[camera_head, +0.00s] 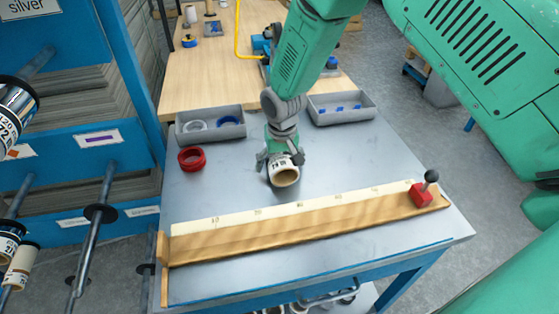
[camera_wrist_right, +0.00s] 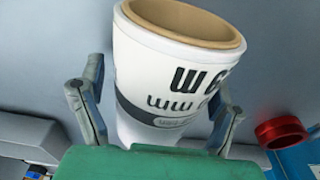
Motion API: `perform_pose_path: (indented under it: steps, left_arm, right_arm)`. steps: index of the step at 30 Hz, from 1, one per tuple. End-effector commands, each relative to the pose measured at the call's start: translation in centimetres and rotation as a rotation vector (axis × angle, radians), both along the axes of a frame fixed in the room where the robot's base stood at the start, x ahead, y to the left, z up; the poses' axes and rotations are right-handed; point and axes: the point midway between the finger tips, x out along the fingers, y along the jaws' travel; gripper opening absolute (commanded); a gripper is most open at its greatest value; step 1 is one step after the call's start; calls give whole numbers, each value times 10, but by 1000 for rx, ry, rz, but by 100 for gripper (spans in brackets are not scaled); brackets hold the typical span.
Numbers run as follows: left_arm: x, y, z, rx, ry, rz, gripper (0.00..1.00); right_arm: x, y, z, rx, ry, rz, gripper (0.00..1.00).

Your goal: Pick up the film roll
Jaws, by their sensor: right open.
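The film roll (camera_head: 286,177) is a short white roll with a tan core, on the grey table behind the long wooden ruler board. In the right wrist view the roll (camera_wrist_right: 165,85) fills the middle, with black lettering and a dark band on its side. My right gripper (camera_head: 280,159) reaches down from the top of the head view to the roll. Its fingers (camera_wrist_right: 158,78) are open, one on each side of the roll. A gap shows at the left finger; contact at the right finger is unclear. My left gripper is out of view.
A red tape ring (camera_head: 190,159) lies left of the roll. Two grey trays (camera_head: 210,136) (camera_head: 341,119) stand behind. The ruler board (camera_head: 300,225) with a red, black-knobbed block (camera_head: 422,194) spans the front. A blue rack (camera_head: 85,140) with rolls stands left.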

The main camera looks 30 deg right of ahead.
Motion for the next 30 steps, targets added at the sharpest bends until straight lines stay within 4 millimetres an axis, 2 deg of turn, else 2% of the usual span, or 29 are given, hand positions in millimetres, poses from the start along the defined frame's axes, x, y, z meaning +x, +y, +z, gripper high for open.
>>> perform_pose_path:
  steps: [1,6,17,20,30]
  left_arm:
    - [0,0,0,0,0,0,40]
    - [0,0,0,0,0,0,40]
    - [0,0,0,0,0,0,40]
    - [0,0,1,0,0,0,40]
    - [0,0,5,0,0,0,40]
  right_arm:
    - [0,0,0,0,0,0,85]
    - [0,0,0,0,1,0,27]
    - [1,0,5,1,-1,0,27]
    - [1,0,18,1,-2,-1,27]
    - [1,0,84,0,-2,0,27]
